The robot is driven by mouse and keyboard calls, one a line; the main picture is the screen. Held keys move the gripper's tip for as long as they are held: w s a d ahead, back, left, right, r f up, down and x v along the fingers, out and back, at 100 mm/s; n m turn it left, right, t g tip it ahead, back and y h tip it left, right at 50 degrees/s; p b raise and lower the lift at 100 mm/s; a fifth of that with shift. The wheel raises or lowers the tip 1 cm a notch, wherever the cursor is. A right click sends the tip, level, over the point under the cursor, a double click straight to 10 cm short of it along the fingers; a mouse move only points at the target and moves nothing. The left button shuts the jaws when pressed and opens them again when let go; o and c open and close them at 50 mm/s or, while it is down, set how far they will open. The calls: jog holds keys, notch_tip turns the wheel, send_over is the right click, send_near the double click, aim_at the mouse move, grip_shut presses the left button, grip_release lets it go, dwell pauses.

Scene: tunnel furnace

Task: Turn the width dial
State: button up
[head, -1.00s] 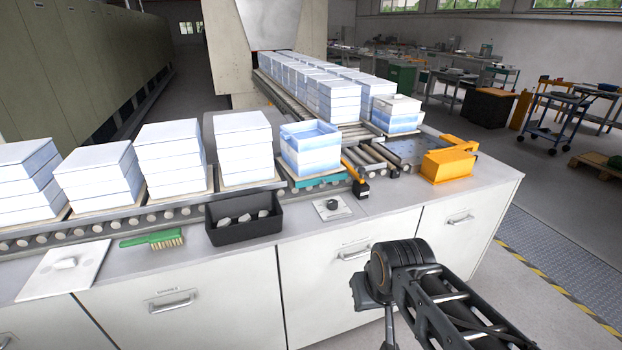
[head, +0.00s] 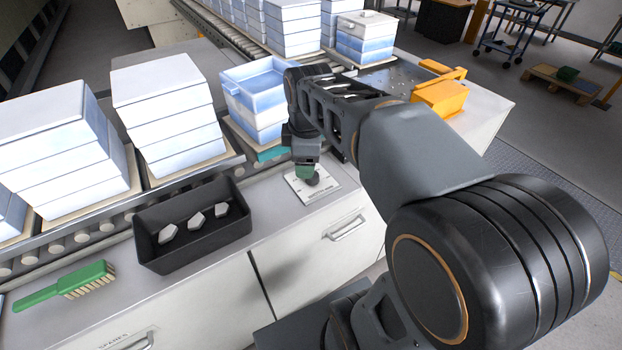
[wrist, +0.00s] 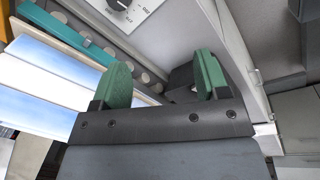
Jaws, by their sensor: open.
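The width dial is a dark round knob (head: 315,180) on a white square plate (head: 326,192) on the counter top. My gripper (head: 305,170) hangs over the left part of the plate in the head view, partly covering the knob. In the wrist view the two green fingers of my gripper (wrist: 163,80) are apart with nothing held between them. The knob (wrist: 119,4) is at the top edge there, partly cut off, outside the fingers, on its plate with printed marks (wrist: 138,12). I cannot tell the height of the fingertips above the plate.
A black bin (head: 192,238) with several pale pieces stands left of the dial. A green brush (head: 70,285) lies further left. Stacked white-blue boxes (head: 168,110) line the rollers behind. An orange block (head: 438,98) sits at the right. Bare counter (head: 275,215) lies between bin and dial.

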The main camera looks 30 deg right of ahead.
jog(key=w+d+f+n+g+b, duration=0.25)
jog(key=w+d+n, duration=0.35)
jog(key=n, duration=0.6)
jog(key=shift+t, duration=0.35)
jog(key=f, duration=0.4)
jog(key=w+f+b, duration=0.1)
jog(key=f, duration=0.8)
jog(key=shift+w+a+b, duration=0.2)
jog(key=shift+a+b, duration=0.15)
jog(key=shift+a, duration=0.05)
jog(key=c, duration=0.9)
jog(key=shift+r, duration=0.1)
